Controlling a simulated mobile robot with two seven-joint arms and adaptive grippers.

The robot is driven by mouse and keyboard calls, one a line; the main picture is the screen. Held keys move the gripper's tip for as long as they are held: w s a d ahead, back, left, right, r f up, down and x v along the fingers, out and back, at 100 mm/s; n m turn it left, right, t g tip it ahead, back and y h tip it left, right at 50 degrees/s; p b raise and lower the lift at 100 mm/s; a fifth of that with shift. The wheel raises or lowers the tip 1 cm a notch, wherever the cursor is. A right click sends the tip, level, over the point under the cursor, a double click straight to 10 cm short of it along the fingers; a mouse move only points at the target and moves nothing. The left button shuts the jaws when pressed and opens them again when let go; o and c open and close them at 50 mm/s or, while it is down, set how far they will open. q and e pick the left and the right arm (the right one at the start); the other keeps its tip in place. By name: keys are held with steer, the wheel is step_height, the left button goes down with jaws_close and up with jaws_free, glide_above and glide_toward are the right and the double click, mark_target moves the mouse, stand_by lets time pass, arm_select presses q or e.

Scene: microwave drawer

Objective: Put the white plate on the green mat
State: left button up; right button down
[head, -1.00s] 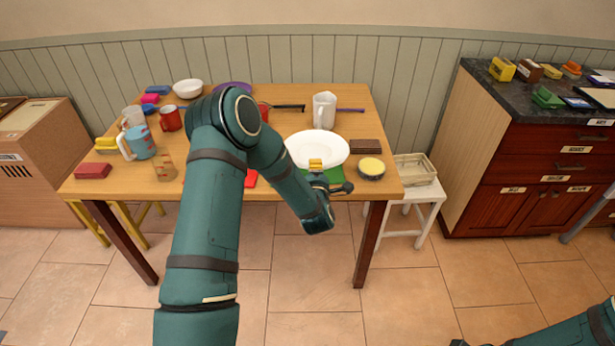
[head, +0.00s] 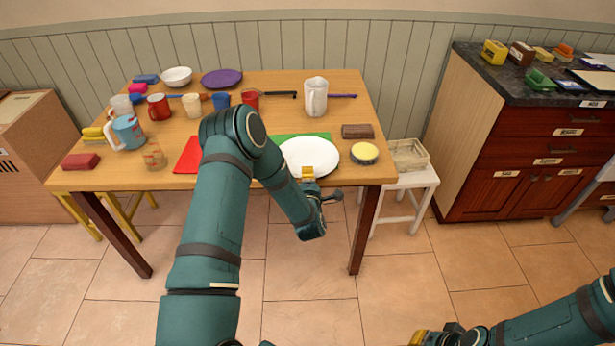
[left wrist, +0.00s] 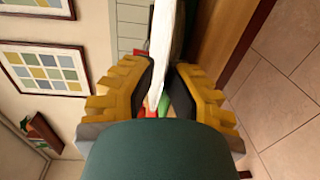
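The white plate (head: 308,154) is at the right front of the wooden table, over part of the green mat (head: 285,138), whose back strip shows behind it. My left gripper (head: 316,173) is at the plate's near rim, with a yellow finger over the rim. In the left wrist view the plate (left wrist: 165,50) shows edge-on between the two fingers (left wrist: 165,82), which are shut on its rim. I cannot tell whether its underside touches the mat. My right gripper (head: 420,338) is low at the bottom edge, partly cut off; its fingers are unclear.
A yellow-topped round tin (head: 364,153) and a brown block (head: 357,131) lie right of the plate. A white pitcher (head: 316,97) stands behind it. A red mat (head: 188,155) lies left of my arm. Several cups and a purple plate (head: 221,78) are further back.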

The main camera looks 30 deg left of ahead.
arm_select(q)
steer(key=shift+o, duration=1.3)
steer(key=f+p+v, duration=0.1)
steer(key=v, duration=1.1)
steer(key=s+d+f+m+g+h, duration=0.2)
steer(key=d+f+m+h, duration=0.1)
steer(key=d+m+h, duration=0.25)
steer(key=s+d+f+m+g+h, duration=0.2)
steer(key=d+f+m+g+h, duration=0.15)
steer(key=d+m, duration=0.3)
steer(key=s+d+m+g+h, duration=0.2)
steer(key=s+d+m+g, duration=0.1)
steer(key=s+m, duration=0.2)
steer(key=s+d+m+g+h, duration=0.2)
steer(key=s+d+m+g, duration=0.1)
steer(key=s, duration=0.5)
steer(key=m+g, duration=0.1)
steer(key=m, duration=0.1)
steer(key=shift+s+d+f+m, duration=0.25)
steer(key=shift+d+m, duration=0.05)
steer(key=shift+m, duration=0.1)
steer(key=shift+a, duration=0.15)
